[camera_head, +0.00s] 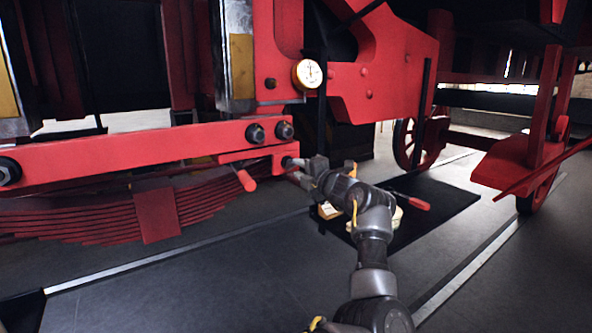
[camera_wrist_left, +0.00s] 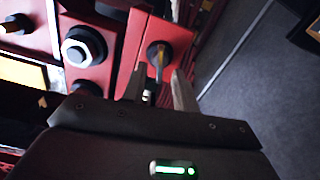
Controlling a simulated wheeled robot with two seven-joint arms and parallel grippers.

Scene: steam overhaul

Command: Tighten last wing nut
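The wing nut (camera_wrist_left: 158,56) shows in the left wrist view as a dark round hub with a brass-toned wing, on the face of a red block (camera_wrist_left: 172,38). In the head view the red bracket (camera_head: 258,155) is at the end of the long red bar, and my gripper largely hides the nut. My left gripper (camera_wrist_left: 160,82) has its two fingers apart, with the wing nut lying in line with the gap. In the head view the left gripper (camera_head: 300,172) is close in front of the bracket. Whether the fingers touch the nut cannot be told. My right gripper is not in view.
A red handle (camera_head: 246,181) hangs below the bracket. A black mat (camera_head: 446,196) on the floor carries a red-handled tool (camera_head: 410,201) and pale items, partly behind my arm. A round gauge (camera_head: 307,74) sits above. Large bolts (camera_head: 255,133) stick out of the red bar (camera_head: 130,150).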

